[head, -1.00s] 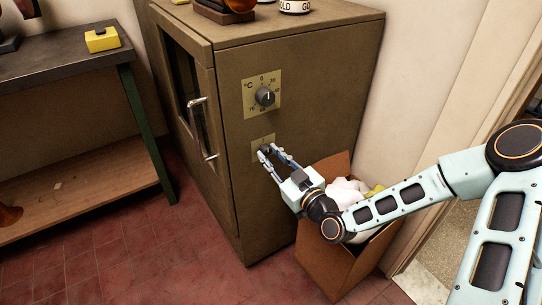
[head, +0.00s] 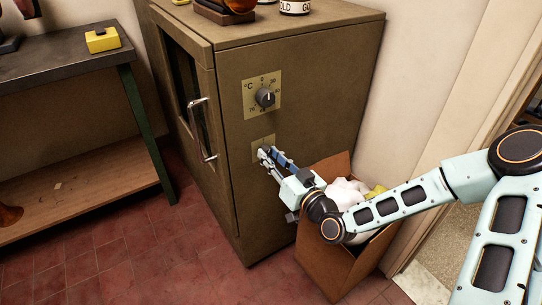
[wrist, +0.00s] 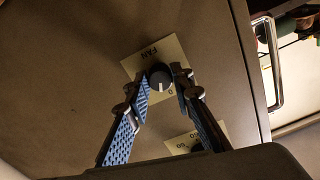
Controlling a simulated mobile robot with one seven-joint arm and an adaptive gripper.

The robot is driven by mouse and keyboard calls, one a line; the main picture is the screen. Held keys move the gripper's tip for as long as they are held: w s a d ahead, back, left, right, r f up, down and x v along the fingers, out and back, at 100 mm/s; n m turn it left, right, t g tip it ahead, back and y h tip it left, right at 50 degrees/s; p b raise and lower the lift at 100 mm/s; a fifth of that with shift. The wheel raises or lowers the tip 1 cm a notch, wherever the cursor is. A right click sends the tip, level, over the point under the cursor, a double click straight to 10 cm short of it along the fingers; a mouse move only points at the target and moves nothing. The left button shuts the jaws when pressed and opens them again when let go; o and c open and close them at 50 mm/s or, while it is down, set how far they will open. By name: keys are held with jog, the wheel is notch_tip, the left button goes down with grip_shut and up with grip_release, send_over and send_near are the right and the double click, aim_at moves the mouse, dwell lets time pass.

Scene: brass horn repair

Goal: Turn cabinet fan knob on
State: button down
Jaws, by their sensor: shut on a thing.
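The brown cabinet (head: 300,115) has a small pale fan plate (head: 262,141) low on its side panel, and the plate reads FAN in the wrist view (wrist: 146,57). The dark round fan knob (wrist: 160,77) sits on this plate. A white mark on the knob points down in the wrist view, close to a printed 0. My gripper (head: 266,153) is at the plate, with one finger on each side of the knob, shut on it. In the head view the fingers hide the knob.
A temperature dial (head: 265,97) sits above the fan plate. The cabinet's door handle (head: 202,130) is left of it. A cardboard box (head: 330,262) with crumpled stuff stands under my arm. A workbench (head: 62,58) stands at the left.

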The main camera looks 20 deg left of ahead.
jog(key=m, duration=0.6)
jog(key=shift+p, duration=0.35)
jog(key=m, duration=0.7)
jog(key=shift+p, duration=0.3)
jog(key=shift+s, duration=0.1)
jog(key=c, duration=1.7)
grip_release()
jog(key=shift+d, duration=0.1)
